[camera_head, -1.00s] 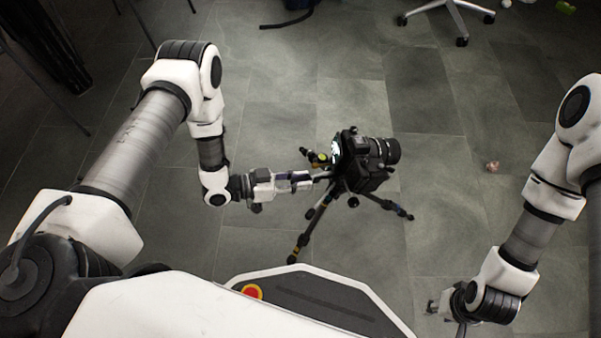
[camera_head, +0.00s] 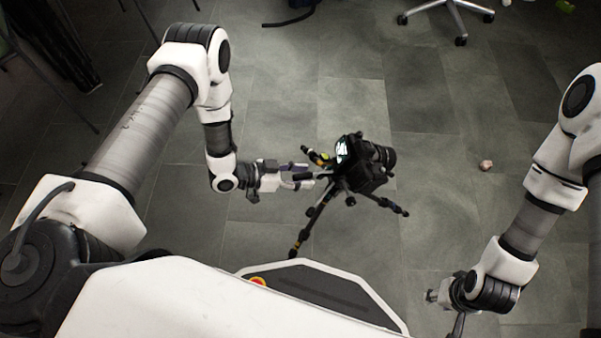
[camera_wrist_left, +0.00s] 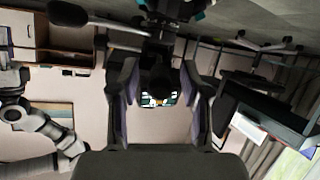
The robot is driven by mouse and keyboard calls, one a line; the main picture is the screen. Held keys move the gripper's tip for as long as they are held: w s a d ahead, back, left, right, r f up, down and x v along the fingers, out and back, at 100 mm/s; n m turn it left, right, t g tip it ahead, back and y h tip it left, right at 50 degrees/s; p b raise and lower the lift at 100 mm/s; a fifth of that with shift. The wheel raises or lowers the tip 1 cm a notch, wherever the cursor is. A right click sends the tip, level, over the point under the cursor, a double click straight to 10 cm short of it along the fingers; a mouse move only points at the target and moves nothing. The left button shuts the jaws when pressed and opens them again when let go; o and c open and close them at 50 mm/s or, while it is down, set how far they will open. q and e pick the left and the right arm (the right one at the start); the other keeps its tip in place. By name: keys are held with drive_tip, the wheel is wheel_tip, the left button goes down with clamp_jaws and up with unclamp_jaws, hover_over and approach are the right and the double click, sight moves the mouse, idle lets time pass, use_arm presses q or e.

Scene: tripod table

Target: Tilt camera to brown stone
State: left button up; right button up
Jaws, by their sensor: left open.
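A black camera (camera_head: 362,166) sits on a dark tripod (camera_head: 311,224) on the floor, its lens pointing right in the head view. Its lit screen faces my left arm and shows in the left wrist view (camera_wrist_left: 159,99). The small brownish stone (camera_head: 486,165) lies on the floor right of the camera. My left gripper (camera_head: 307,173) is open, left of the camera by the tripod's handle. In the left wrist view, a dark rounded part shows between its fingers (camera_wrist_left: 160,85); contact is unclear. My right gripper (camera_head: 436,297) is low right, far from the camera; its fingers are unclear.
A wheeled chair base (camera_head: 459,18) stands at the top right. Grey tiled floor (camera_head: 430,105) is clear around the tripod and between camera and stone. Dark furniture legs stand at the top left.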

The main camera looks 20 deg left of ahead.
use_arm(q)
drive_tip(key=v, duration=1.2)
